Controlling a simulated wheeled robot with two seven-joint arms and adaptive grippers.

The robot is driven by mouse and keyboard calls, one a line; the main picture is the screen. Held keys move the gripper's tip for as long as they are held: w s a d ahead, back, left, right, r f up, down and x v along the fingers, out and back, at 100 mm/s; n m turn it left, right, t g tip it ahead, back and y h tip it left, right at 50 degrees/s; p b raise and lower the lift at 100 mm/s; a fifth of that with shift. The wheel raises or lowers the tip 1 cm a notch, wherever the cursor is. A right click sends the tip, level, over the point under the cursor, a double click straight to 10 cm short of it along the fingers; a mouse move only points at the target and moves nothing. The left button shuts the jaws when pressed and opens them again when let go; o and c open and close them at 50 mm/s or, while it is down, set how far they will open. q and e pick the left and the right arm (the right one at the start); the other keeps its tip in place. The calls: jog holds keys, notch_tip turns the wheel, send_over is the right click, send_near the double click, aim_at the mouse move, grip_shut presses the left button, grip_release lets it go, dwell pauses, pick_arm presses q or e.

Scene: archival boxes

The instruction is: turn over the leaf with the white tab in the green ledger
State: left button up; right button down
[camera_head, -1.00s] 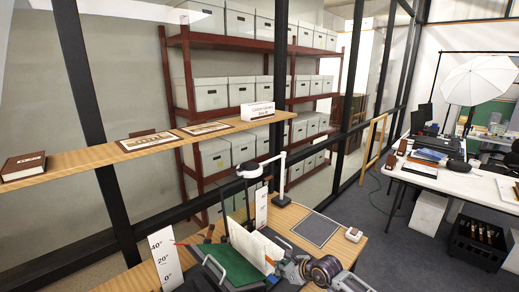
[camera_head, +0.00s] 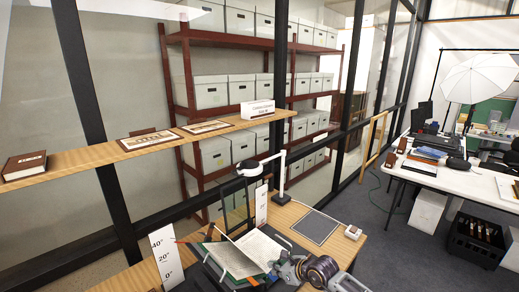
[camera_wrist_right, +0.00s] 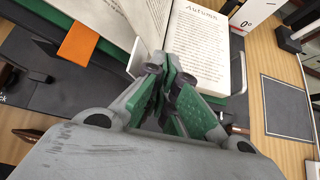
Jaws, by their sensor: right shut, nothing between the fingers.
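The green ledger (camera_head: 212,256) lies open on the desk, its green cover showing at the left edge. In the right wrist view its right page (camera_wrist_right: 205,40) is headed "Autumn", and a leaf (camera_wrist_right: 142,18) curves up to the left of it. A green cover edge (camera_wrist_right: 243,72) shows beyond the right page. My right gripper (camera_wrist_right: 165,75) is shut and empty, its fingertips over the lower part of the open book; in the head view it (camera_head: 277,267) is at the ledger's right side. My left gripper is not in view.
A white lamp (camera_head: 250,169) stands behind the ledger. White angle cards (camera_head: 166,258) stand to its left and behind it. A dark mat (camera_head: 315,228) lies to the right, with a small white device (camera_head: 352,232) past it. An orange tab (camera_wrist_right: 78,42) shows left of the pages.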

jog(key=shift+d, duration=0.15)
jog(key=s+d+r, duration=0.2)
jog(key=d+r, duration=0.1)
jog(key=d, duration=0.3)
jog(key=shift+s+d, duration=0.4)
dwell(0.5)
dwell(0.4)
